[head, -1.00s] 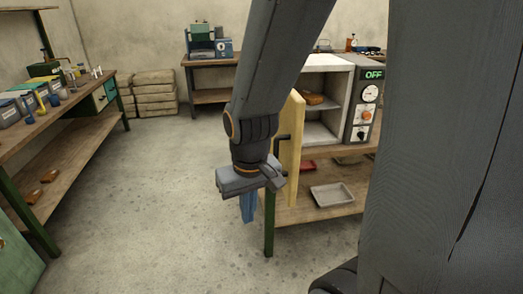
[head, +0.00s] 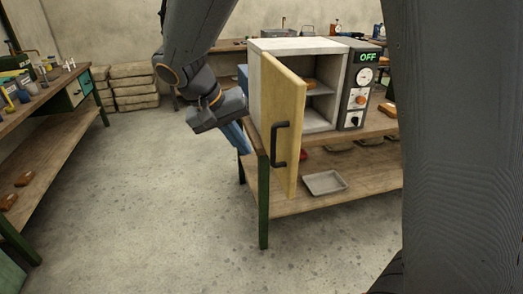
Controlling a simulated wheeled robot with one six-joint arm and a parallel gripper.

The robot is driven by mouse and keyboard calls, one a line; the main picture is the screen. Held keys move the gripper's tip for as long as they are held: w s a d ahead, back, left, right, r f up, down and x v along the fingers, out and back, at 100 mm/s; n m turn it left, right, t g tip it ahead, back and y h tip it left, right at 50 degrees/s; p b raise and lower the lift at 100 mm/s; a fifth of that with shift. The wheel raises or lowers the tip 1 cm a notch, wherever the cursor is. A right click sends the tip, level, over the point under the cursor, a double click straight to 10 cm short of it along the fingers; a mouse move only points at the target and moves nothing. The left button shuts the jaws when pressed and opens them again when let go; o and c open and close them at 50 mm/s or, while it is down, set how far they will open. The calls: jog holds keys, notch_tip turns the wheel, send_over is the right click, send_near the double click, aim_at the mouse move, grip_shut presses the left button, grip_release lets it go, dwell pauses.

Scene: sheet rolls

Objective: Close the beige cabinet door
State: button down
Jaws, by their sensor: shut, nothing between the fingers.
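The beige cabinet door (head: 284,100) stands open, swung out toward me from the left side of the pale cabinet (head: 293,45). Its black handle (head: 279,146) is in plain view on the face turned toward me. The cabinet's shelves show to the right of the door. My gripper (head: 240,139) is left of the door, by the left end of the bench. It points down and to the right, with its blue fingers shut and empty. A gap shows between it and the door in the picture.
The cabinet stands on a wooden bench (head: 365,127) with green legs. A control panel (head: 358,90) reading OFF adjoins its right side. A metal tray (head: 324,183) lies on the lower shelf. Another bench (head: 60,125) is at the left. The floor between is clear.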

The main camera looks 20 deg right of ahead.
jog(key=w+a+r+m+t+h, duration=0.1)
jog(key=w+a+r+h, duration=0.1)
jog(key=w+a+r, duration=0.15)
jog(key=w+d+f+p, duration=0.1)
jog(key=d+f+p, duration=0.3)
jog(key=d+f, duration=0.4)
jog(key=shift+w+d, duration=0.3)
jog(key=shift+d, duration=0.55)
jog(key=shift+f, duration=0.1)
